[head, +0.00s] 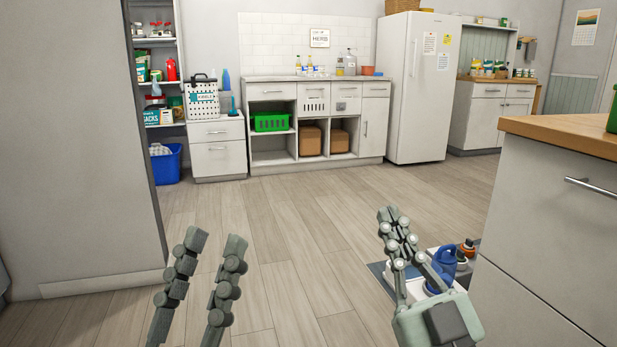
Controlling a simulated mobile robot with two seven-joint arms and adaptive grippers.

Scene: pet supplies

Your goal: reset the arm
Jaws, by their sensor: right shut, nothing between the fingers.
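My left gripper (215,243) is at the lower left, with its two dark grey-green fingers pointing up and clearly apart. Nothing shows between them, and only floor is seen behind. My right gripper (391,213) is right of centre, with its fingers drawn together at the tips and nothing held. Its pale green body is at the bottom edge.
A wooden-topped counter (565,133) stands close at the right. A blue jug (444,264) and other bottles sit low beside it, behind my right gripper. A grey wall panel (75,160) is close at the left. The middle floor (310,225) is clear up to the white cabinets.

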